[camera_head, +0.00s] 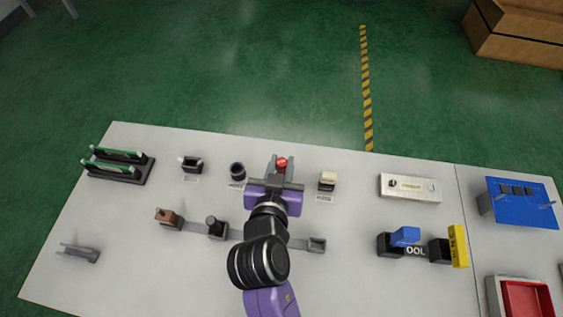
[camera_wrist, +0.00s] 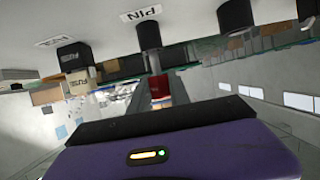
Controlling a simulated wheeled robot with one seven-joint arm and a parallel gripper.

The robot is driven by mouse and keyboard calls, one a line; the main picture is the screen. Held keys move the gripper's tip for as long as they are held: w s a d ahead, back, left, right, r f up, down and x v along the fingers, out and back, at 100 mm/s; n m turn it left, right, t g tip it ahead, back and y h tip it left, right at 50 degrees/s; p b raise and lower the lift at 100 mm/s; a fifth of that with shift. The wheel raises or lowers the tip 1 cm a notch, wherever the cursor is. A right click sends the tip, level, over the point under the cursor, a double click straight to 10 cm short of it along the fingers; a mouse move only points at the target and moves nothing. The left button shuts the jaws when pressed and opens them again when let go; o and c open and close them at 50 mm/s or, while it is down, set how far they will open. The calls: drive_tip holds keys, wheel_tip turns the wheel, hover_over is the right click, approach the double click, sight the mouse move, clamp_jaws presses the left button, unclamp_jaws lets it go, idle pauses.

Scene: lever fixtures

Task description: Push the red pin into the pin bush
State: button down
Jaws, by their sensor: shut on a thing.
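The red pin (camera_head: 281,162) shows as a round red top with pale marking, at the tip of my gripper (camera_head: 279,167). In the wrist view the red pin (camera_wrist: 160,87) sits between the two fingers of my gripper (camera_wrist: 161,92), which are shut on it. In the upside-down wrist view the bush (camera_wrist: 148,36) hangs near the top by a "PIN" label.
A fuse block (camera_head: 327,180) stands close to the right of my gripper. A small dark fixture (camera_head: 191,165) is left of the bush. The table (camera_head: 340,270) is bare at the front.

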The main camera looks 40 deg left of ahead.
drive_tip(key=shift+f+b, duration=0.7)
drive_tip(key=shift+f, duration=0.25)
drive_tip(key=c, duration=1.1)
unclamp_jaws()
drive_tip(key=shift+c, duration=0.2)
drive_tip(key=shift+v, duration=3.9)
